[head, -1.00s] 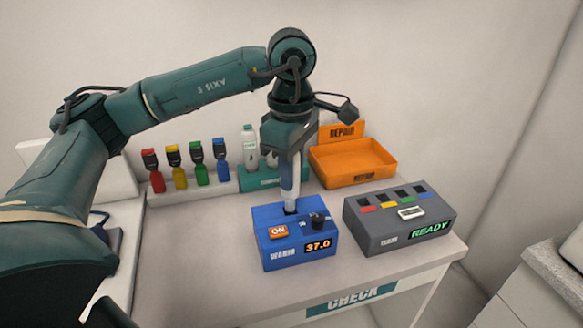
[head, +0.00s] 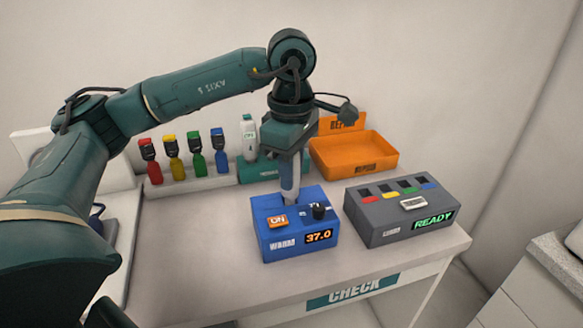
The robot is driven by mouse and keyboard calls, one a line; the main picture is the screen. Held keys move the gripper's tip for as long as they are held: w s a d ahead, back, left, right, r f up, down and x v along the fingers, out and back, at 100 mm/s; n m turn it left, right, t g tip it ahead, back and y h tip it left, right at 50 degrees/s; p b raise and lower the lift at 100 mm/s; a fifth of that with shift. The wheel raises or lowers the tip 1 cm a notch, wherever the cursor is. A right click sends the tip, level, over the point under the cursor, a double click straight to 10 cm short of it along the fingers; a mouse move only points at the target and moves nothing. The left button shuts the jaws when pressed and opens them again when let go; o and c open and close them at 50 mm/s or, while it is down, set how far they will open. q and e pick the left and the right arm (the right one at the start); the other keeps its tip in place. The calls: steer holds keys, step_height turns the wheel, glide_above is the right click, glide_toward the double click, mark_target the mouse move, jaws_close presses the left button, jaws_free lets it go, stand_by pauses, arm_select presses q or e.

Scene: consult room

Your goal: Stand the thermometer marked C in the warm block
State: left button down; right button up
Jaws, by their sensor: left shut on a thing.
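The warm block (head: 284,248) is a blue box marked WARM at the middle of the counter, with an orange ON button, a black knob and a display reading 37.0. My left gripper (head: 290,158) points straight down above its back part and is shut on a pale, upright thermometer (head: 290,181). The thermometer's lower end is at the block's slot and appears to be inside it. I cannot read a letter on it; its upper part is hidden by the gripper. My right gripper is not in view.
A grey box (head: 385,236) reading READY, with several colour-marked slots, stands just right of the warm block. Behind are an orange REPAIR tray (head: 325,170), a teal holder (head: 258,172) with a white device (head: 249,138), and a row of coloured bottles (head: 198,158). The counter's front is clear.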

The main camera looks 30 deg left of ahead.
arm_select(q)
steer(key=shift+f, duration=0.25)
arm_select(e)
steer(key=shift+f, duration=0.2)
arm_select(q)
steer(key=c, duration=1.1)
jaws_free()
steer(key=shift+c, duration=0.2)
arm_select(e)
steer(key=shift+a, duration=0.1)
arm_select(q)
step_height(320, 180, up, 13)
steer(key=shift+r+p, duration=0.15)
steer(key=shift+p, duration=0.9)
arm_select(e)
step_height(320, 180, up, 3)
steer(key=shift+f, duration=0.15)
